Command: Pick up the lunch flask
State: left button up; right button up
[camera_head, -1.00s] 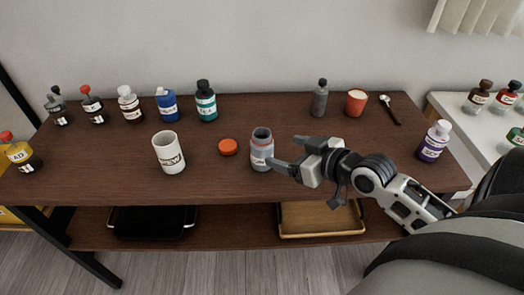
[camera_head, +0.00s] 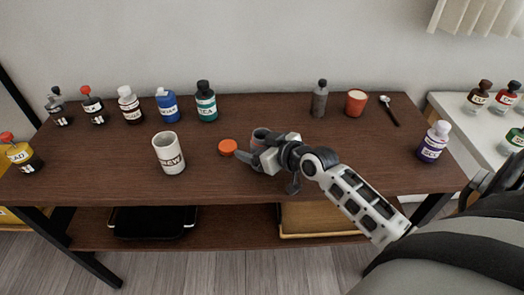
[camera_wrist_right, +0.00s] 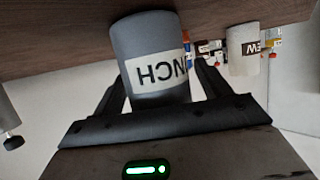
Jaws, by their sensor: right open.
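In the head view the gripper hides most of the flask's body. My left gripper is not in view.
A white mug (camera_head: 169,153) stands farther left. Several bottles line the back left. A grey bottle (camera_head: 319,99), red cup (camera_head: 355,103) and spoon (camera_head: 390,110) are at the back right. A purple bottle (camera_head: 433,142) stands at the right.

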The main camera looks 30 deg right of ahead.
jog(key=c, duration=1)
jog(key=shift+c, duration=0.8)
jog(key=shift+r, duration=0.2)
